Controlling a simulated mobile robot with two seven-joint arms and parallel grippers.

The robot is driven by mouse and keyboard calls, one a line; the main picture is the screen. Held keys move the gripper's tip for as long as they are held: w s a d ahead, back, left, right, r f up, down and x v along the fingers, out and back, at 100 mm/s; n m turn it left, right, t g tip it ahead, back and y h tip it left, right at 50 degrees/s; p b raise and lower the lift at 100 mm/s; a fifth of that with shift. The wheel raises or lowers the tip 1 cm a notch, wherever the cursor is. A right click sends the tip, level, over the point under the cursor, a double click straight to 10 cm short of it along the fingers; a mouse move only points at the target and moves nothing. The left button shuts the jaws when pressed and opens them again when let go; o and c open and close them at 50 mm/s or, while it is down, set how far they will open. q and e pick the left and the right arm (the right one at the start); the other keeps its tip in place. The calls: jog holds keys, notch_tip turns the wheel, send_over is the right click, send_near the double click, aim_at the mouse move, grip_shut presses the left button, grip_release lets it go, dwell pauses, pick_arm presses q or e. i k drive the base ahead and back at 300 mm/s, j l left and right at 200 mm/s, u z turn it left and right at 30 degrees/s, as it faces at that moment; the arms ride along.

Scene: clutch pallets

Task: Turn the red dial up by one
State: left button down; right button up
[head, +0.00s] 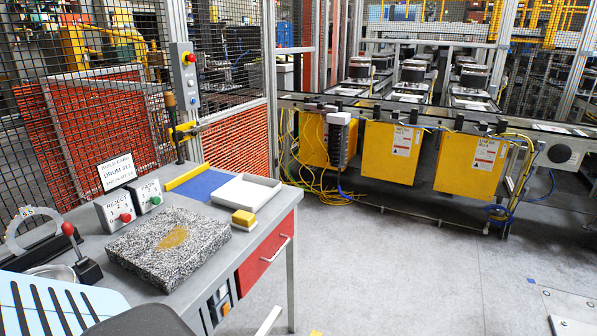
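The red dial (125,217) is a small round knob on the front of a grey box labelled REJECT (113,208), with small numbers around it. The box stands on the grey workbench at the left. The dial's exact setting is too small to read. Beside it on the right is a similar box labelled PASS (147,191) with a green dial (155,200). A white sign reading BUILD CARD, DRUM 311 (116,171) stands behind them. Neither of my grippers is in view.
A speckled stone block (168,250) lies in front of the boxes. A red-ball lever (68,229) stands left. A white tray (246,192), a yellow sponge-like block (244,218) and a blue mat (200,185) lie right. Wire mesh fencing stands behind; open floor lies right.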

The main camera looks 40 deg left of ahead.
aim_at(126, 218)
jog(key=u, duration=2.45)
